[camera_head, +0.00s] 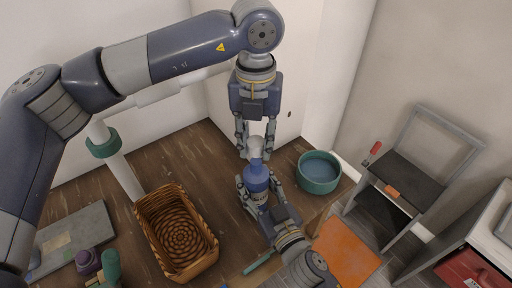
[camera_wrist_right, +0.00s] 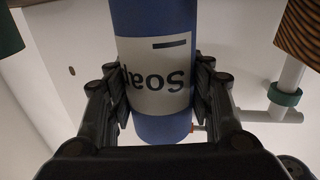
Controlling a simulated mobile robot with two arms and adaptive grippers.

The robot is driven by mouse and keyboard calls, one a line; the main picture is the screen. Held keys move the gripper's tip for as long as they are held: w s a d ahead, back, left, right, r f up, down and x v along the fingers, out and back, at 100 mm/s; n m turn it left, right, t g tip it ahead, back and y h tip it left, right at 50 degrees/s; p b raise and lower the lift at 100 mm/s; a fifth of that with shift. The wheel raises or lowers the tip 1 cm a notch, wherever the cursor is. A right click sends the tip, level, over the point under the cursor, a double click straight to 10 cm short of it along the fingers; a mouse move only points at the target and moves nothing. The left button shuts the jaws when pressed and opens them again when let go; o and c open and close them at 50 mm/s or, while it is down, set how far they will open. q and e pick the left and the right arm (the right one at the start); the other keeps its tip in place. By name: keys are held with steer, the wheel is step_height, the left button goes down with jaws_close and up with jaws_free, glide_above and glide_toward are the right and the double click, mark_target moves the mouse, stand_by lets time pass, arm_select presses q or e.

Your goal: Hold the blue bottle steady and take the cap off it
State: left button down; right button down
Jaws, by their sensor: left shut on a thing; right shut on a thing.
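The blue bottle (camera_head: 257,180) is held above the wooden surface in the head view. In the right wrist view the bottle (camera_wrist_right: 162,128) carries a pale label reading "Soap", seen upside down. My right gripper (camera_head: 256,187) is shut around the bottle's body, with its fingers (camera_wrist_right: 160,90) on both sides of the label. The pale cap (camera_head: 256,144) is at the bottle's top end. My left gripper (camera_head: 256,152) points down from above and is shut on the cap. Whether a gap separates cap and bottle is too small to tell.
A wicker basket (camera_head: 148,222) stands left of the bottle and a teal bowl (camera_head: 319,186) right of it. A grey board (camera_head: 75,240), a purple item (camera_head: 87,261) and a green item (camera_head: 110,268) are at lower left. A grey chair (camera_head: 412,180) stands at right.

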steer(key=c, duration=0.7)
jaws_free()
